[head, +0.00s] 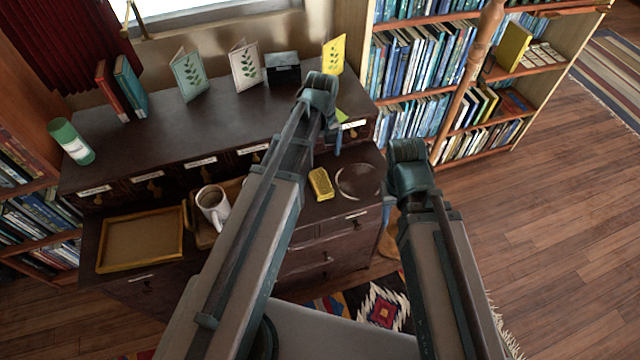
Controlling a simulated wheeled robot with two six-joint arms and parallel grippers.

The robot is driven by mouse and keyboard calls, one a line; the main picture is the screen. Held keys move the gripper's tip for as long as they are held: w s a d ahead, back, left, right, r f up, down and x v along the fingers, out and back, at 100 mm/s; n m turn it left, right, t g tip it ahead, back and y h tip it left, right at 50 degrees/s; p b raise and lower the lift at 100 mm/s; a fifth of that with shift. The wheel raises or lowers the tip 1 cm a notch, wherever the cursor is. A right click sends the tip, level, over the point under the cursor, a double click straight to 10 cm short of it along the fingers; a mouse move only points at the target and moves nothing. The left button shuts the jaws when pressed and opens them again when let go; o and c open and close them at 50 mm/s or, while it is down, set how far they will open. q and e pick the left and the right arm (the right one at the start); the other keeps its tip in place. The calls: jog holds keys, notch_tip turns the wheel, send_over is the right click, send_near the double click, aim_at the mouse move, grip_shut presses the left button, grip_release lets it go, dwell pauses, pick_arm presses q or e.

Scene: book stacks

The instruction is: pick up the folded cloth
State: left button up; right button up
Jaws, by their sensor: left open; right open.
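A small yellow block-shaped thing (320,183) lies on the lower top of the dark cabinet. It may be the folded cloth, but I cannot tell for sure. A yellow-green scrap (341,115) shows on the upper ledge, partly hidden by my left arm. My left gripper (338,142) hangs over the cabinet, above and right of the yellow block, and is open. My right gripper (388,212) is open at the cabinet's right edge, right of a round dark plate (358,181). Both grippers look empty, and the arm links hide much of them.
A wooden tray (140,240) and a white mug (213,205) stand on the cabinet's left part. Cards, books and a green cylinder (70,141) line the upper ledge. A bookcase (440,90) with a wooden post (482,45) stands right. The floor at right is clear.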

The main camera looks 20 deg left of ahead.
pick_arm(q)
jog(key=b, duration=0.7)
send_over(320, 179)
jog(key=f, duration=0.7)
jog(key=shift+w+d+f, duration=0.2)
jog(key=shift+f, duration=0.05)
notch_tip(320, 179, down, 5)
jog(key=b, duration=0.5)
jog(key=shift+s+a+f, duration=0.1)
jog(key=shift+a+f, duration=0.05)
jog(key=c, duration=1.3)
jog(key=shift+c, duration=0.2)
jog(key=shift+r, duration=0.2)
